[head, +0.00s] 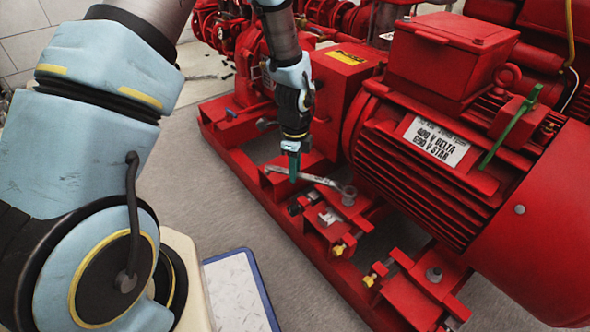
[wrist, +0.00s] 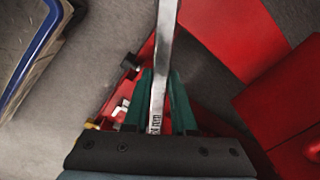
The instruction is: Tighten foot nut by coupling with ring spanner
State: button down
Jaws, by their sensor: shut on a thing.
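My gripper (head: 294,168) points down over the near side of the red pump base and is shut on a grey metal ring spanner (head: 318,180). In the wrist view the spanner's shaft (wrist: 165,55) runs between the green fingers (wrist: 161,100). In the head view the spanner lies roughly level, its far end reaching right to a grey foot nut (head: 348,197) near the coupling end of the motor. That end is at the nut, but I cannot tell whether the ring sits around it. The nut is not clear in the wrist view.
The red motor (head: 430,150) stands close right of the spanner, with a green tool-like piece (head: 512,125) on its side. Another foot bolt (head: 434,274) is nearer the front. A blue-rimmed tray (head: 238,290) is at lower left.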

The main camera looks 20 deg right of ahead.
jog(key=shift+f+b, duration=0.55)
jog(key=shift+f, duration=0.7)
jog(key=shift+w+r, duration=0.1)
jog(key=w+d+m+p, duration=0.4)
jog(key=d+m+p, duration=0.3)
jog(key=d, duration=0.1)
jog(key=shift+w+d+m, duration=0.2)
jog(key=shift+d+m, duration=0.1)
dwell(0.7)
jog(key=shift+s+a+p, duration=0.1)
jog(key=shift+a+p, duration=0.2)
jog(key=shift+a, duration=0.1)
dwell(0.8)
